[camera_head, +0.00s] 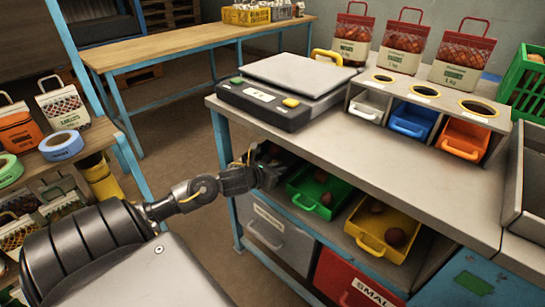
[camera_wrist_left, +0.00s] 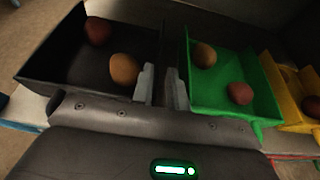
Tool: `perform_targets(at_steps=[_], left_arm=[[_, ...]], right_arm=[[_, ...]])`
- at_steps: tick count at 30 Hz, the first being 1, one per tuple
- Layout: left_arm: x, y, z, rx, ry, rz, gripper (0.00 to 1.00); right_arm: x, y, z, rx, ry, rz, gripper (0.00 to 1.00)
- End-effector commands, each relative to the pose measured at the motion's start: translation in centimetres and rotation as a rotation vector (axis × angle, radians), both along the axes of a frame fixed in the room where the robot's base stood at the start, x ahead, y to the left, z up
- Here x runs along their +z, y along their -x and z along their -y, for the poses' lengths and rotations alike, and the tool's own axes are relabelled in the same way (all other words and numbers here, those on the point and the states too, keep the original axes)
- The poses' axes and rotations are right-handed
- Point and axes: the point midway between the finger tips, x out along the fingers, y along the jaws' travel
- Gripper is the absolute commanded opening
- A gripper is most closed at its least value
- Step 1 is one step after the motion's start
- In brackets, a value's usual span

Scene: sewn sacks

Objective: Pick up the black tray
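The black tray (camera_wrist_left: 85,75) shows in the left wrist view, on the left, with two round brown potatoes or similar produce in it. In the head view it is mostly hidden behind my gripper, on the shelf under the worktop. My left gripper (camera_head: 268,166) is at this tray. In the left wrist view the fingers of my left gripper (camera_wrist_left: 160,86) stand on either side of the tray's right wall, with a narrow gap between them. I cannot tell whether they press on the wall. My right gripper is not in view.
A green tray (camera_head: 300,196) sits close beside the black tray, and a yellow tray (camera_head: 367,245) is beyond it; both hold produce. The worktop (camera_head: 340,140) hangs just above the shelf. Grey (camera_head: 277,235) and red (camera_head: 345,280) drawers are below.

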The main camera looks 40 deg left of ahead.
Motion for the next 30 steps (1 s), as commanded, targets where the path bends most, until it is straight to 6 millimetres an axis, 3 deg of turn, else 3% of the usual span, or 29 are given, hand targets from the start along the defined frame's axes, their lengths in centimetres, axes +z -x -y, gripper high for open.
perform_targets(at_steps=[13,21,25,30], left_arm=[[-2.2,-4.3,-0.2,0.001,0.003,0.001,0.15],[-2.4,-4.6,-0.2,-0.001,0.0,0.0,0.15],[-2.4,-4.6,-0.2,0.0,0.001,0.0,0.01],[-2.3,-4.6,-0.2,0.0,0.001,0.0,0.0]], right_arm=[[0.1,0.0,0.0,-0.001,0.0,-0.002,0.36],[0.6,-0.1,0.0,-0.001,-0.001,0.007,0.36],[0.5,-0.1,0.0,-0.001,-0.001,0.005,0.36],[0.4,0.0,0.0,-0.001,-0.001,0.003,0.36]])
